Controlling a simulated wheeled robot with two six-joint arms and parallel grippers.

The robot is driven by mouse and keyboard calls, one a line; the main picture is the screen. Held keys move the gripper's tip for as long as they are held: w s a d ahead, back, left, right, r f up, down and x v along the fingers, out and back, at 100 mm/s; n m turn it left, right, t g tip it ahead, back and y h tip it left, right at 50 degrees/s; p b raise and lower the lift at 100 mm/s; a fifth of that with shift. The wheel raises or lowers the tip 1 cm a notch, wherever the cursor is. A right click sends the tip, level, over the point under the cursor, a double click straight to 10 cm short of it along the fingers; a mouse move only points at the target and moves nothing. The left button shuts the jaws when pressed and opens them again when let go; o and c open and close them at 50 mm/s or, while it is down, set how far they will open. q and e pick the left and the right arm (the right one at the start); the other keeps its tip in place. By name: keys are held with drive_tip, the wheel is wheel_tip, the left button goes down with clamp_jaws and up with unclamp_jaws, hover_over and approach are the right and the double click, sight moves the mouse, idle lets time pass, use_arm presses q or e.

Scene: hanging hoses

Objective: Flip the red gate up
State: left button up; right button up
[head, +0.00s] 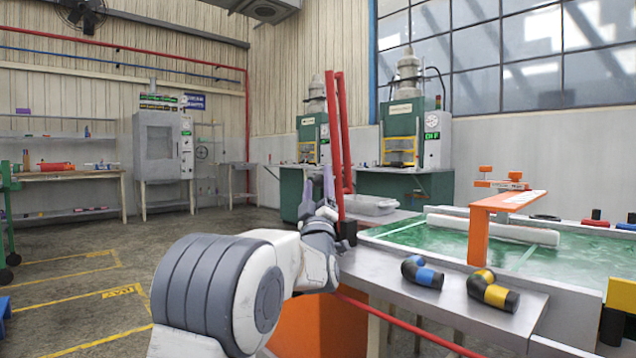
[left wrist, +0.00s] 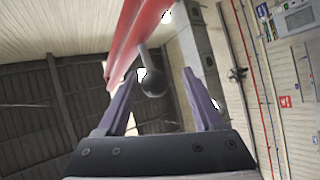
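The red gate (head: 336,150) stands nearly upright in the head view, as two long red bars rising from a black mount (head: 347,230) at the table's left corner. My left gripper (head: 320,188) is beside the gate's lower half, pointing up. In the left wrist view, a red bar of the gate (left wrist: 137,35) crosses above the fingers. A dark round knob (left wrist: 153,83) on a short stem shows between the open left fingers (left wrist: 160,78); I cannot tell whether they touch it. My right gripper is not in view.
The table to the right holds a blue-banded black elbow (head: 423,273), a yellow-banded one (head: 492,290), an orange bracket (head: 480,235) and a green surface (head: 405,234). Open floor lies to the left.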

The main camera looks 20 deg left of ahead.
use_arm(q)
drive_tip(key=shift+d, duration=0.15)
drive_tip(key=shift+s+d+f+p, duration=0.15)
drive_tip(key=shift+s+f+p, duration=0.25)
drive_tip(key=shift+p, duration=0.15)
drive_tip(key=s+d+p, duration=0.1)
drive_tip(key=s+d, duration=0.3)
drive_tip(key=s, duration=0.7)
drive_tip(key=shift+d+p, duration=0.35)
drive_tip(key=shift+p, duration=0.05)
